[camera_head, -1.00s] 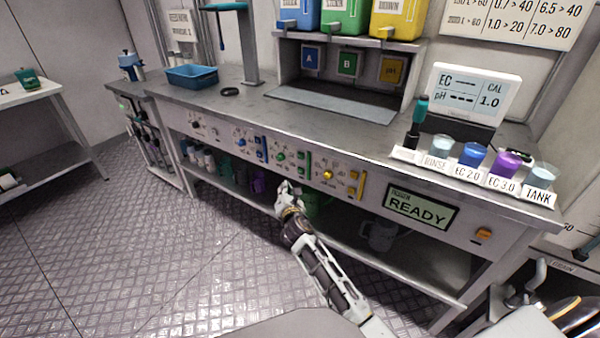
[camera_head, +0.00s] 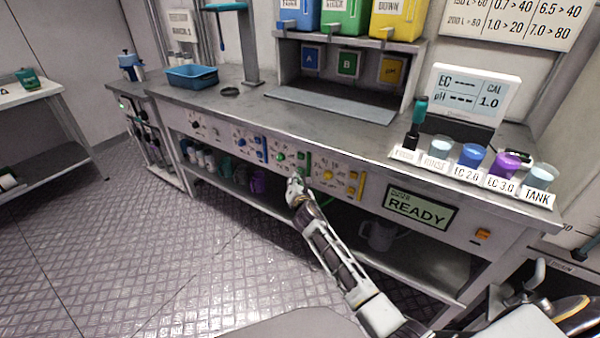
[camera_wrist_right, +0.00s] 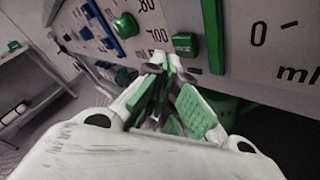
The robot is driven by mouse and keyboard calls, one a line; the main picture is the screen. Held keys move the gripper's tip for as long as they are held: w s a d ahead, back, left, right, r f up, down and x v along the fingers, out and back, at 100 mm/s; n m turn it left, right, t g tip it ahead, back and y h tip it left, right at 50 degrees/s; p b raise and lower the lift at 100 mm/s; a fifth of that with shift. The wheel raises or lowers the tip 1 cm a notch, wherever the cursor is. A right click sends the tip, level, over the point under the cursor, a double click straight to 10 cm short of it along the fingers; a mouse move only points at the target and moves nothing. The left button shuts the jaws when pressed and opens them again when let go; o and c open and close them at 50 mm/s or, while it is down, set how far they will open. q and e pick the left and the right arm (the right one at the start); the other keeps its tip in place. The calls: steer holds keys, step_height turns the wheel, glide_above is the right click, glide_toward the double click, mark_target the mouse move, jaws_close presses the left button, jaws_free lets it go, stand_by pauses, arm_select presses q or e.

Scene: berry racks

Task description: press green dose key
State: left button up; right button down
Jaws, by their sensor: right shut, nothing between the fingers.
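The dosing panel (camera_head: 290,148) on the bench front has a green section with a green knob (camera_head: 281,156), small keys and a green upright strip (camera_wrist_right: 213,30). My right gripper (camera_head: 296,182) is shut and empty, just below the green section. In the right wrist view its fingertips (camera_wrist_right: 167,62) are close, slightly below and left of the green key. I cannot tell whether they touch the panel. My left gripper is not in view.
Blue controls (camera_wrist_right: 98,24) lie left of the green section and yellow controls (camera_head: 328,175) right of it. The screen (camera_head: 420,208) reads READY. A shelf (camera_head: 400,262) with vessels runs below the panel. Several cups stand on the bench at right.

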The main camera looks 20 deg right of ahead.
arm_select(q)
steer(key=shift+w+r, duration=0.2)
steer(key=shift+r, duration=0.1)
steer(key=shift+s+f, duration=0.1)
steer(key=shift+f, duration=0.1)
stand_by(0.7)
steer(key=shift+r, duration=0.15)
arm_select(e)
steer(key=shift+w+d, duration=0.1)
steer(key=shift+d, duration=0.05)
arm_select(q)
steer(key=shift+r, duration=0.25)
arm_select(e)
steer(key=shift+w+d, duration=0.2)
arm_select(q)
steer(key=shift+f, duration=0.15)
arm_select(e)
steer(key=shift+d, duration=0.1)
